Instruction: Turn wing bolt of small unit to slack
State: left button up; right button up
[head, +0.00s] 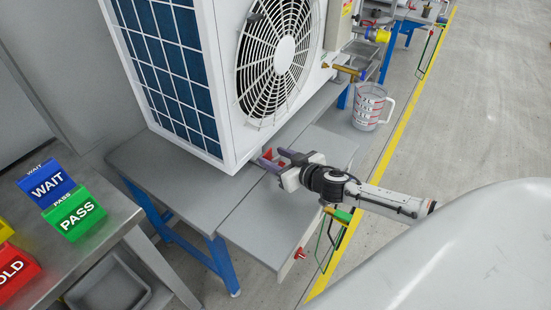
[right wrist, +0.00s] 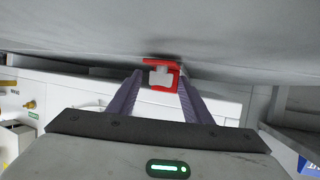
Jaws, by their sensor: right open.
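A white fan unit (head: 222,110) with a round grille and a blue-gridded side stands on the grey bench. A small red part (head: 265,151) shows at its lower edge, partly hidden by my fingers. In the right wrist view it is a red, bracket-shaped piece (right wrist: 161,66) around a pale block. I cannot make out the wing shape of a bolt on it. My right gripper (head: 273,159) is open, its two purple fingers pointing at the red part. In the right wrist view the fingers (right wrist: 157,92) lie to either side of it. My left gripper is not in view.
The grey bench (head: 185,185) has blue legs, with a red knob (head: 300,253) at its front edge. A measuring jug (head: 371,106) and a brass fitting (head: 346,69) are at the right. WAIT (head: 46,184) and PASS (head: 75,213) blocks stand on a steel table at the left.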

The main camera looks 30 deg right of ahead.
jog(key=shift+c, duration=1.3)
jog(key=c, duration=0.8)
jog(key=shift+w+n+y+p, duration=0.1)
jog(key=shift+n+y+p, duration=0.2)
jog(key=shift+n+y, duration=0.45)
jog(key=shift+n+g+y, duration=0.3)
jog(key=shift+n+y, duration=0.25)
jog(key=shift+y, duration=0.2)
jog(key=shift+n+y, duration=0.3)
